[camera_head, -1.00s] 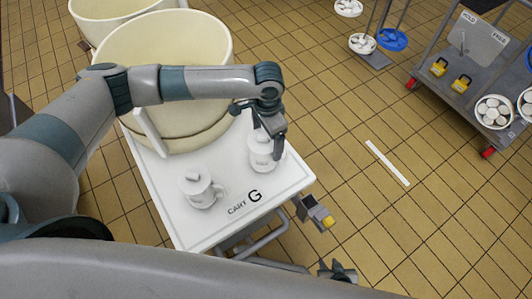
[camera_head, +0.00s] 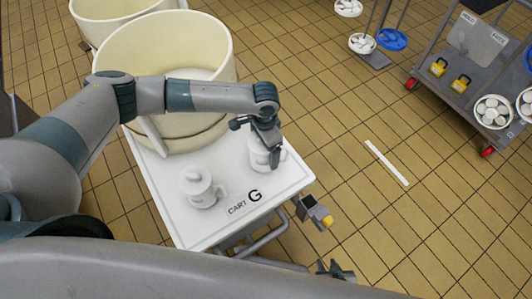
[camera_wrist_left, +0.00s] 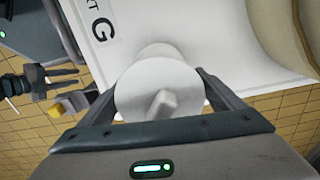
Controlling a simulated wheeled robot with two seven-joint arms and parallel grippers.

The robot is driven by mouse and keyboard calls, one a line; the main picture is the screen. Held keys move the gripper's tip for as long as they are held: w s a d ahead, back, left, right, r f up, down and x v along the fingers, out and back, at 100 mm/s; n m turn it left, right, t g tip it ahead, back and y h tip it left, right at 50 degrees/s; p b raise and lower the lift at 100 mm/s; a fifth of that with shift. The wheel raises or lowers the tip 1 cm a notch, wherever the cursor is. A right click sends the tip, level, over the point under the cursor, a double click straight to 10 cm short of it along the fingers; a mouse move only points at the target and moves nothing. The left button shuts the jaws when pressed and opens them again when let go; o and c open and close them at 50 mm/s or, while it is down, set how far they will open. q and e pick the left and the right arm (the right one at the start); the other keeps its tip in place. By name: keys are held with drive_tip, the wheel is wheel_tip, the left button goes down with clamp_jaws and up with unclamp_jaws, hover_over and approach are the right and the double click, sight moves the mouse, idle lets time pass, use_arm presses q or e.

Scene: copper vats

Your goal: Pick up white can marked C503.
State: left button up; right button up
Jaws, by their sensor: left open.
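Two white lidded cans with side handles stand upright on the white cart top. The nearer can (camera_head: 200,188) stands clear of my grippers. The farther can (camera_head: 258,155) is partly hidden by my left gripper (camera_head: 262,143). In the left wrist view, the round lid and knob of this can (camera_wrist_left: 158,90) lie between the open fingers of the left gripper (camera_wrist_left: 160,98), one on each side. No C503 marking is readable on either can. My right gripper (camera_head: 338,271) is empty and open, low beside the cart; it also shows in the left wrist view (camera_wrist_left: 60,78).
The cart top (camera_head: 190,232) reads "CART G". A large cream vat (camera_head: 215,110) stands close behind the cans, another (camera_head: 105,10) beyond it. A yellow-tipped bracket (camera_head: 315,212) juts from the cart. A grey trolley (camera_head: 455,78) stands far right; tiled floor between is mostly clear.

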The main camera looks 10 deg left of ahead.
use_arm(q)
drive_tip(key=shift+f, duration=0.35)
use_arm(e)
drive_tip(key=shift+w+a+r, duration=0.15)
drive_tip(key=shift+w, duration=0.15)
use_arm(q)
drive_tip(key=shift+c, duration=0.2)
drive_tip(key=c, duration=1)
drive_tip(key=shift+o, duration=0.2)
drive_tip(key=shift+r, duration=0.15)
